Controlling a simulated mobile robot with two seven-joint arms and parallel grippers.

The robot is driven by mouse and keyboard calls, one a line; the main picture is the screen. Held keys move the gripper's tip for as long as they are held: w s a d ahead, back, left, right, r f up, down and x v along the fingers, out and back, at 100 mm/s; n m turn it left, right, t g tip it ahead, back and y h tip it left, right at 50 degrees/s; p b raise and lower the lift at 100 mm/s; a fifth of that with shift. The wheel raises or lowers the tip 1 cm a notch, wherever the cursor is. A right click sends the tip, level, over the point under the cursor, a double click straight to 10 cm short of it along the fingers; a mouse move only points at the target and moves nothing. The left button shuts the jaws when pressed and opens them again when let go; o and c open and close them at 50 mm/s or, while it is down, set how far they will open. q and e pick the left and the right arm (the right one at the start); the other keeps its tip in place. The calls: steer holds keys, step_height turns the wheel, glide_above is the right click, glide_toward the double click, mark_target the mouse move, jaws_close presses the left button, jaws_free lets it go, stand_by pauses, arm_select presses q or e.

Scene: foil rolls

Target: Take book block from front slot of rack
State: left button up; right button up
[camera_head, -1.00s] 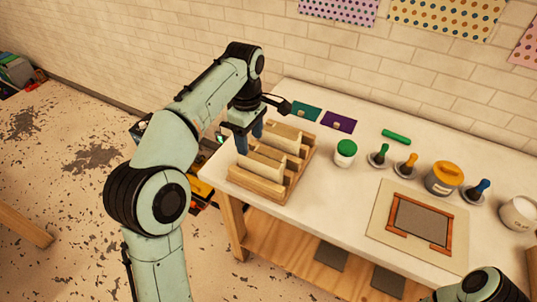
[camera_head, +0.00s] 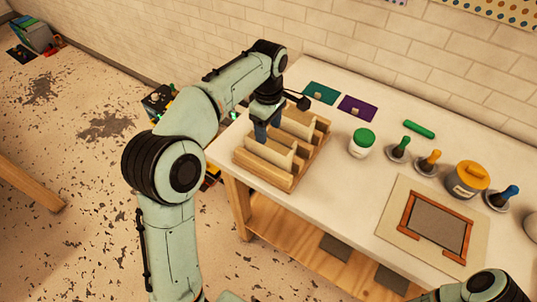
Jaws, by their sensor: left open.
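The wooden rack (camera_head: 262,171) stands at the left end of the white table. It holds a cream book block in its front slot (camera_head: 270,157) and another cream block (camera_head: 299,123) further back. My left gripper (camera_head: 262,137) points down at the rack, with its dark fingers at the left end of the front block. It is open, and I cannot tell whether the fingers touch the block. The gripper hides part of the rack's left side. My right gripper is out of view; only a piece of my right arm shows at the bottom right.
Behind the rack lie a green card (camera_head: 321,93) and a purple card (camera_head: 357,107).

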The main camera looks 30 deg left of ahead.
mark_target(268, 143)
arm_select(q)
step_height(268, 143, down, 4)
steer(key=shift+s+f+b, duration=0.1)
steer(key=shift+f+b, duration=0.1)
steer(key=shift+b, duration=0.15)
jaws_close()
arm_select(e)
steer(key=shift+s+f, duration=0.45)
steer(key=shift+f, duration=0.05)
arm_select(q)
steer(key=shift+r, duration=0.2)
